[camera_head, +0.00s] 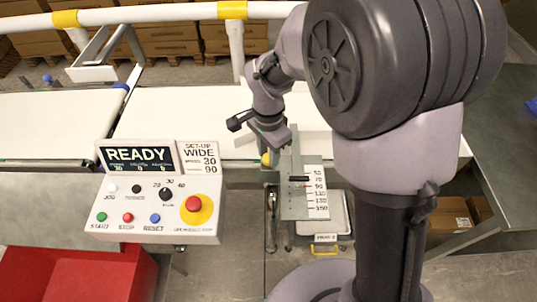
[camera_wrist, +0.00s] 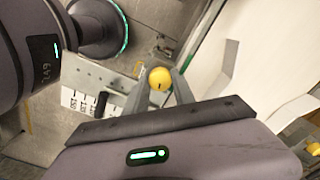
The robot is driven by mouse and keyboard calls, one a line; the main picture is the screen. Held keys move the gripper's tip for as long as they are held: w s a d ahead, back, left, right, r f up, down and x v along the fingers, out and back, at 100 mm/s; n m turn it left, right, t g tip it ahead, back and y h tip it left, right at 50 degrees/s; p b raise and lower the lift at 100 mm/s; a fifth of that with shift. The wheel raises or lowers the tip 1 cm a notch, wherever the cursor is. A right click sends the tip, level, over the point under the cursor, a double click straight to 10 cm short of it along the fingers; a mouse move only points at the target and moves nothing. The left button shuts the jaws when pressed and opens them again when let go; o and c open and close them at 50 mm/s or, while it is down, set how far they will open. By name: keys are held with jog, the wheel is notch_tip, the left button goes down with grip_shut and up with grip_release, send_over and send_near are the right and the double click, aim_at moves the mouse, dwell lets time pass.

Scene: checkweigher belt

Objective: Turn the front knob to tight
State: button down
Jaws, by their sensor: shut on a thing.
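A round yellow knob (camera_wrist: 159,78) with a small dark mark on its face sits between my gripper's two fingers in the wrist view. My gripper (camera_wrist: 160,84) is shut on this knob, one finger at each side. In the head view my gripper (camera_head: 269,150) reaches down at the belt's near edge, and a bit of the yellow knob (camera_head: 265,159) shows below it. A second yellow knob (camera_wrist: 313,149) shows at the right edge of the wrist view, apart from my gripper. I cannot read tight or loose markings.
A scale plate (camera_head: 316,192) with a black pointer stands beside the knob. The white belt (camera_head: 185,108) lies behind. A red bin (camera_head: 95,275) stands at lower left.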

jog(key=shift+m+b, duration=0.45)
jog(key=shift+m, duration=1.05)
jog(key=c, duration=1.1)
grip_release()
jog(key=shift+o, duration=0.2)
notch_tip(320, 180, up, 18)
jog(key=p, duration=0.6)
jog(key=shift+f+p, duration=0.25)
jog(key=shift+p, duration=0.05)
